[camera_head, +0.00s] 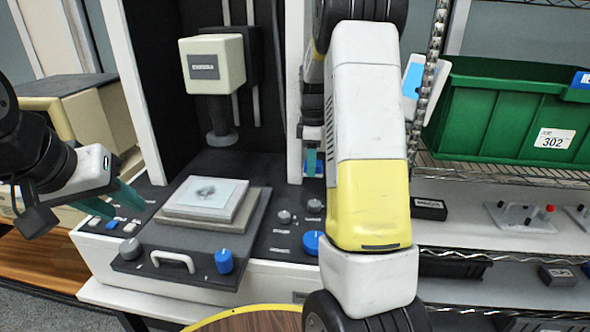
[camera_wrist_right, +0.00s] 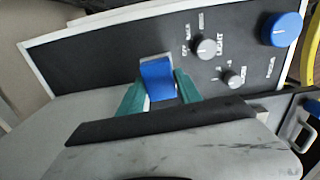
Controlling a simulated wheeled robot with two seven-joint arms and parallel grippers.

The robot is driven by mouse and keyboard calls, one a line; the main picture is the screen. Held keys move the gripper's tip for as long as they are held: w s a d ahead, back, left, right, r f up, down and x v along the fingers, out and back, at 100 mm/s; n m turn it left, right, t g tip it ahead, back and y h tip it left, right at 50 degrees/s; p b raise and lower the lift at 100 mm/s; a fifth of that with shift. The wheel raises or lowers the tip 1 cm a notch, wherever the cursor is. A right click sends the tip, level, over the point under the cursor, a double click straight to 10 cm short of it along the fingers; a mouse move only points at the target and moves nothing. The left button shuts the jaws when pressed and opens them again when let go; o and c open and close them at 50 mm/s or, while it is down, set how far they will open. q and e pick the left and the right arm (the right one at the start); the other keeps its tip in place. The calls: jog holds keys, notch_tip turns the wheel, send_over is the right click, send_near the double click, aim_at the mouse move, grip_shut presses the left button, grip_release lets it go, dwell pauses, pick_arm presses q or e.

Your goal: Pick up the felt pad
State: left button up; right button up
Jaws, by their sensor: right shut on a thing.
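The felt pad looks to be the small blue block (camera_wrist_right: 157,78) between the green fingers of my right gripper (camera_wrist_right: 160,92) in the right wrist view. The fingers touch it on both sides, so the gripper is shut on it. In the head view the right gripper (camera_head: 311,160) is small and partly hidden behind my right arm, with blue (camera_head: 318,170) showing at its fingertips, over the back right of the machine's dark panel. My left gripper (camera_head: 120,200) has its green fingers apart and empty, over the panel's left side.
The machine has a stepped stage (camera_head: 205,198) with a light plate, a probe head (camera_head: 212,66) above it, and blue knobs (camera_head: 223,261) at front. A green bin (camera_head: 490,110) stands on the wire shelf at right. Small parts (camera_head: 520,216) lie on the shelf below.

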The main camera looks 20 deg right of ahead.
jog(key=s+a, duration=0.4)
jog(key=s, duration=0.4)
jog(key=s+a, duration=0.3)
jog(key=s, duration=0.5)
jog(key=shift+a+f, duration=0.15)
jog(key=shift+a, duration=0.25)
